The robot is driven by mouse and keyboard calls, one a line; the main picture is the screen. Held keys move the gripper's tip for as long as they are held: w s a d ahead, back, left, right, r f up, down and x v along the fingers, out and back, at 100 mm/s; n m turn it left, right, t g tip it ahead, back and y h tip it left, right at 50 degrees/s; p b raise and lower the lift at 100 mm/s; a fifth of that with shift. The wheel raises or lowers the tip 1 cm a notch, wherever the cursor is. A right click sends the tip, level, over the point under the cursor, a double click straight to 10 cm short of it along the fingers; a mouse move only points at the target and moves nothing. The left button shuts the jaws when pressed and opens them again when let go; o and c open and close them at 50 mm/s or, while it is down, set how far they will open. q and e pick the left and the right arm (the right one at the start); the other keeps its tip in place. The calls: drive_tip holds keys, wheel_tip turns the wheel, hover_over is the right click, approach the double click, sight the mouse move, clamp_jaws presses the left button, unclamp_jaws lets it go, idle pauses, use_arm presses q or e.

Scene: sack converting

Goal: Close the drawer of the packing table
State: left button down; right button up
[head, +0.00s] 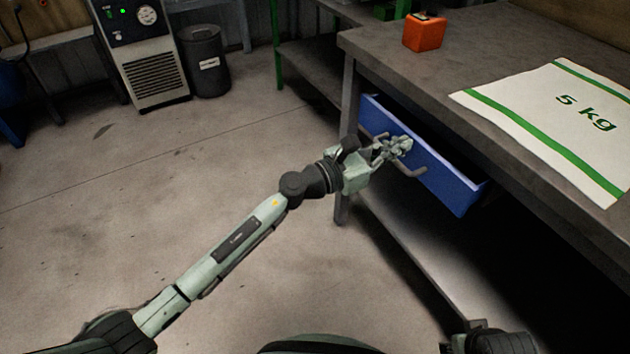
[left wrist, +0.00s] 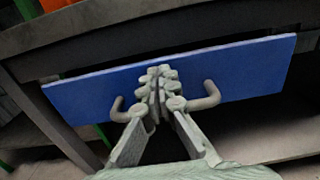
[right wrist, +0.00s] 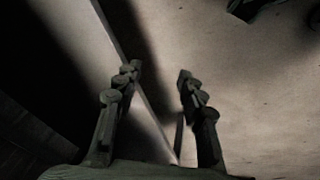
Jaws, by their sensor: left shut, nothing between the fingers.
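The blue drawer (head: 440,172) of the packing table (head: 420,62) stands partly out under the table top. Its grey bar handle (head: 413,172) runs along the front; in the left wrist view both ends of the handle (left wrist: 211,95) show, and its middle is hidden behind my fingers. My left gripper (head: 404,145) is shut and empty, in front of the drawer face at the handle. In the left wrist view my left gripper (left wrist: 160,78) lies over the middle of the drawer front (left wrist: 245,72); contact cannot be told. My right gripper (right wrist: 158,80) is open and empty over the floor, near a table edge.
An orange block (head: 425,32) and a white sack marked 5 kg (head: 560,120) lie on the table top. A lower shelf (head: 420,240) runs under the drawer. A dark bin (head: 206,65) and a grey machine (head: 146,55) stand at the back left. The floor to the left is clear.

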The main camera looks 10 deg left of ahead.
use_arm(q)
drive_tip(key=x, duration=0.3)
drive_tip(key=shift+w+d, duration=0.1)
drive_tip(key=shift+d, duration=0.05)
drive_tip(key=shift+r, duration=0.1)
use_arm(e)
wheel_tip(320, 180, up, 2)
drive_tip(key=shift+w+d+r, duration=0.1)
drive_tip(key=shift+w, duration=0.05)
drive_tip(key=shift+d, duration=0.15)
